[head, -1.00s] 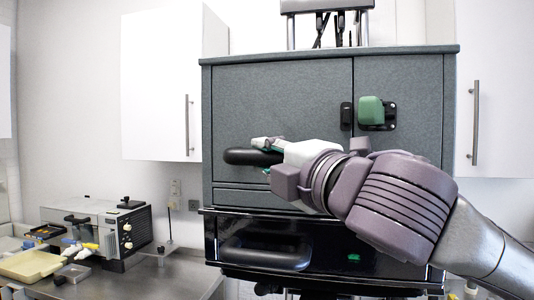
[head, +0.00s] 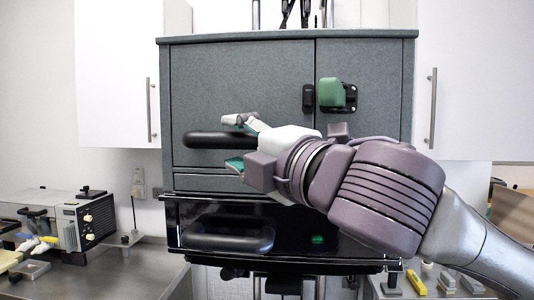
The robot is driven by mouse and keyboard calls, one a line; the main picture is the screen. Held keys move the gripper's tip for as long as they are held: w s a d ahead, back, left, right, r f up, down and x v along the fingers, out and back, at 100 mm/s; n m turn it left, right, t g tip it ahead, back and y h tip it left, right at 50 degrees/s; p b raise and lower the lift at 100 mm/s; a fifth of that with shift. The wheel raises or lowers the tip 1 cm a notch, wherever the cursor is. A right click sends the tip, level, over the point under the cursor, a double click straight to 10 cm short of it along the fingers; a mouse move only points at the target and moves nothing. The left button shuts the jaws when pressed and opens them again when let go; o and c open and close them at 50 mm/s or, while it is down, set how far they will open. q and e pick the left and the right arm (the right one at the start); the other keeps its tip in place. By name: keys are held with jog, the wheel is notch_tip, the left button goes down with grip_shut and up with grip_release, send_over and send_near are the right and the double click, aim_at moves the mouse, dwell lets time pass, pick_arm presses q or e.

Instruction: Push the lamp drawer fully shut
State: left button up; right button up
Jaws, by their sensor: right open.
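A grey enlarger cabinet (head: 240,85) fills the middle of the head view. A black bar handle (head: 210,140) sticks out from the lower left of its grey front panel. My right gripper (head: 236,143) is open, with one finger above and one below the bar's right part, seemingly not clamping it. The bar's right end is hidden behind the gripper. Below is a glossy black unit (head: 290,215) with a rounded dark recess and a small green mark. I cannot tell for certain which part is the lamp drawer, or how far it stands out. My left gripper is not in view.
A green knob (head: 331,92) on a black latch sits on the cabinet's upper right. White wall cupboards flank it. A steel bench at left holds a grey device (head: 65,220); a yellow object (head: 416,283) and several small blocks lie at lower right.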

jog(key=v, duration=0.9)
jog(key=shift+d, duration=0.1)
